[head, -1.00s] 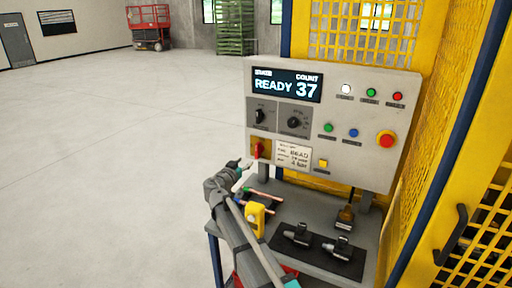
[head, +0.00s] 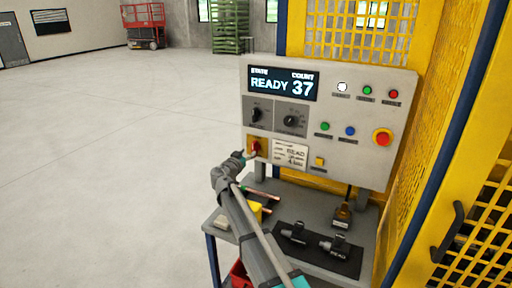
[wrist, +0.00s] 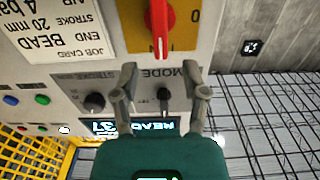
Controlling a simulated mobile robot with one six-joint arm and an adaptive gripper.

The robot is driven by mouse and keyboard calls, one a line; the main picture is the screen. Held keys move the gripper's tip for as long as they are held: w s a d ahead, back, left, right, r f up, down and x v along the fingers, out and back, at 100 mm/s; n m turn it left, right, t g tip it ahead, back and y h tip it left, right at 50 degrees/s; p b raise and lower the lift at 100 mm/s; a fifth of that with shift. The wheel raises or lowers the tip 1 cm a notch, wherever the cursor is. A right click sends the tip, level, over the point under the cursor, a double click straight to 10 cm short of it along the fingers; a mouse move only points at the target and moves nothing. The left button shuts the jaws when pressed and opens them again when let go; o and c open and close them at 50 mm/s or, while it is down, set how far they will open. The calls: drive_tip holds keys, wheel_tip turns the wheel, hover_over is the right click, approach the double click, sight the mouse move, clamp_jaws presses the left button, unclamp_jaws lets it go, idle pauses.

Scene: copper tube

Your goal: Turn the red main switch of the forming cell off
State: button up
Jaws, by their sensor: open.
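The red main switch (head: 255,147) sits on a yellow plate at the lower left of the grey control panel (head: 358,165). Its handle stands upright. In the wrist view, which is upside down, the red handle (wrist: 162,22) is at the top edge, partly cut off, with a "0" to its right on the yellow plate. My gripper (wrist: 159,70) is open and empty. Its two fingertips lie either side of the handle's line, short of it in the picture; contact is not visible. In the head view my gripper (head: 247,160) is just below and left of the switch.
The display (head: 283,86) reads READY 37. Two black knobs (head: 290,120) are above the switch, and a job card (head: 290,153) is right beside it. A red emergency button (head: 382,138) is farther right. A bench with tools lies below; open floor lies left.

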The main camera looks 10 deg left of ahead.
sight(253, 147)
drive_tip(key=shift+x, duration=3.4)
